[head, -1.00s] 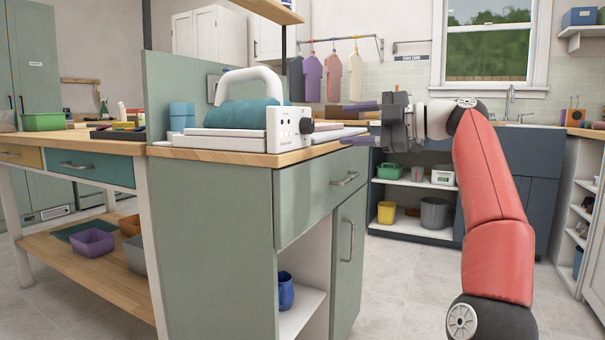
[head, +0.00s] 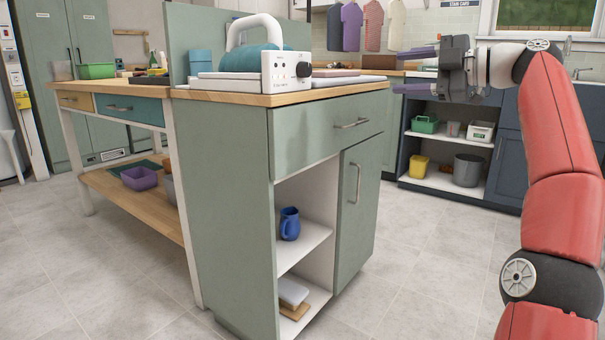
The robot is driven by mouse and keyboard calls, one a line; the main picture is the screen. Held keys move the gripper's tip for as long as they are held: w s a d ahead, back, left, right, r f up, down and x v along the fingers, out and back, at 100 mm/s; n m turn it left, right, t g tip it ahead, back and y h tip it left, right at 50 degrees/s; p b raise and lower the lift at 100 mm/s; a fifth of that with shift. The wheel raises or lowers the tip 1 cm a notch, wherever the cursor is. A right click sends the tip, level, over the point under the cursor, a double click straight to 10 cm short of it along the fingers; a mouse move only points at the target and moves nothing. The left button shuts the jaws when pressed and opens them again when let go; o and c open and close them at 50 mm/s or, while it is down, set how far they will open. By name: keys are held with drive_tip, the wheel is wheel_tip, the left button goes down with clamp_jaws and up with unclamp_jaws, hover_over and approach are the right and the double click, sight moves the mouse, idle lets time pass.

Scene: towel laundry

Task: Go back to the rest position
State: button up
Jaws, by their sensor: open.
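My gripper (head: 418,68) is at the upper right in the head view, at the end of my red arm. Its two purple fingers point left and are spread apart, with nothing between them. It is in the air to the right of the green cabinet (head: 228,190), near the height of its wooden top, and looks clear of it. On that top stands a white machine (head: 287,72) with a raised white handle and a teal roll (head: 250,60) under it.
The green cabinet's open shelves hold a blue mug (head: 289,223). A wooden workbench (head: 140,205) with a purple bin (head: 139,178) stands at the left. Dark blue cabinets with a grey bucket (head: 467,169) are behind. The tiled floor (head: 410,270) in front is clear.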

drive_tip(key=s+a+f+m+g+h, duration=0.15)
drive_tip(key=a+f+m+h, duration=0.35)
drive_tip(key=a, duration=0.8)
drive_tip(key=s+a+f+m+h, duration=0.3)
drive_tip(key=s+f+m, duration=0.25)
drive_tip(key=f, duration=0.35)
drive_tip(key=s+d+f+m+g+h, duration=0.1)
drive_tip(key=s+d+f+m+h, duration=0.35)
drive_tip(key=s+f, duration=0.9)
drive_tip(key=s+d+f+m+g+h, duration=0.1)
drive_tip(key=s+d+f+m+h, duration=0.1)
drive_tip(key=s+d+f+m, duration=0.85)
drive_tip(key=s+a+r+n+p, duration=0.1)
drive_tip(key=a+r+p, duration=0.1)
drive_tip(key=r+p, duration=0.3)
drive_tip(key=s+a+r+n+p, duration=0.1)
drive_tip(key=s+a+r+p, duration=0.1)
drive_tip(key=r+p, duration=0.4)
drive_tip(key=p, duration=0.2)
drive_tip(key=shift+a+p, duration=0.2)
drive_tip(key=shift+p, duration=0.1)
drive_tip(key=shift+y, duration=0.25)
